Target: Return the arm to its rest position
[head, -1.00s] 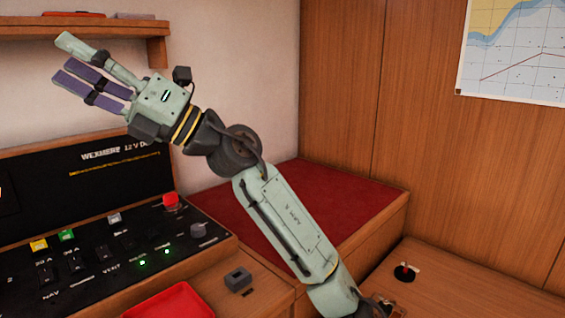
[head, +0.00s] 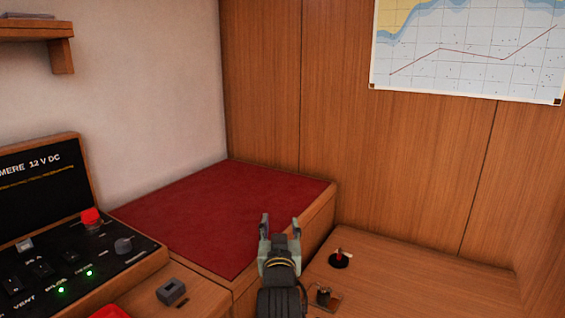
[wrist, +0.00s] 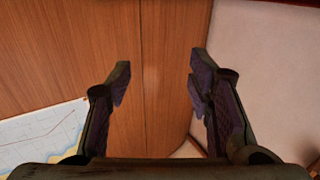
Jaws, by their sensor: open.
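My gripper (head: 280,226) shows in the head view at the lower middle, in front of the red-topped bench, with its fingers pointing up and away. Its two sides are spread apart with nothing between them. In the wrist view my gripper (wrist: 158,80) is also open and empty, facing the wood-panelled wall and the pale wall. My arm is folded in close, and most of it is below the picture or hidden behind the wrist.
A red-topped bench (head: 215,215) fills the corner. A switch panel (head: 60,265) with a red knob (head: 91,218) stands at left. A grey block (head: 171,291) sits on the wooden ledge. A small red-handled switch (head: 338,258) is on the right counter. A chart (head: 470,50) hangs on the wall.

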